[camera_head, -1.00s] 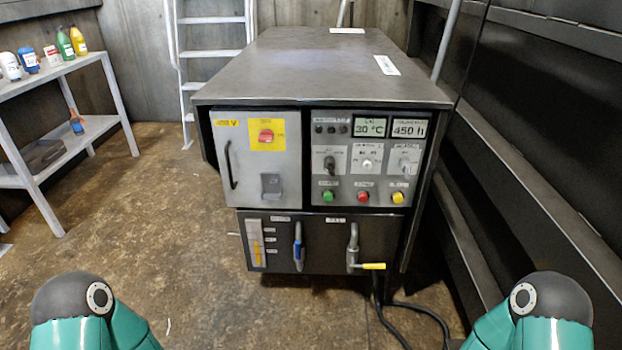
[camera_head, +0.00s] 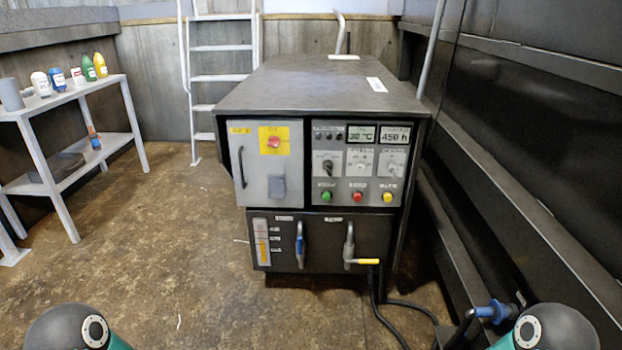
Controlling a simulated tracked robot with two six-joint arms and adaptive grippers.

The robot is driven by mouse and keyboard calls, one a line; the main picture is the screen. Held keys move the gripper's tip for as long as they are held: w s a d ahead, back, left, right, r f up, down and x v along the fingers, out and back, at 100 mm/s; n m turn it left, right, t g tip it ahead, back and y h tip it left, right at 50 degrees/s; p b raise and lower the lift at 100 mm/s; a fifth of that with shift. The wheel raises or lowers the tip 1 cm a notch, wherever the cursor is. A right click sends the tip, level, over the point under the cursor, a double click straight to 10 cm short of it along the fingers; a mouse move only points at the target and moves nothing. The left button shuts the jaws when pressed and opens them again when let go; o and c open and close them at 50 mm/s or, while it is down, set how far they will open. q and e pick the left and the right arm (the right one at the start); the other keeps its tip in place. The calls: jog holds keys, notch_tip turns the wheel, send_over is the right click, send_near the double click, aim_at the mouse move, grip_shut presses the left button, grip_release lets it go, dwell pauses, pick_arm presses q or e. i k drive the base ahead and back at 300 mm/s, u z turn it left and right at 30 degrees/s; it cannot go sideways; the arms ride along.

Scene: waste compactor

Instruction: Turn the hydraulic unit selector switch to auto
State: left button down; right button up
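The hydraulic unit (camera_head: 318,92) is a dark metal cabinet in the middle of the head view. Its control panel (camera_head: 360,180) on the right of the front carries three switches on pale plates. The left one is a black selector switch (camera_head: 327,168); a paler one (camera_head: 362,167) sits in the middle and another (camera_head: 395,169) on the right. The labels are too small to read, so I cannot tell which is the selector or its setting. Only rounded parts of my two arms show at the bottom corners. Neither gripper is in view.
Below the switches are green, red and yellow buttons (camera_head: 357,196). A grey door (camera_head: 265,185) with a red switch is to their left. Valve handles (camera_head: 349,245) and black hoses (camera_head: 385,310) are lower. A shelf with bottles (camera_head: 60,95) stands left; dark wall beams (camera_head: 530,200) line the right. Floor ahead is open.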

aim_at(328, 165)
jog(key=z, duration=0.15)
jog(key=i, duration=0.85)
jog(key=u, duration=0.05)
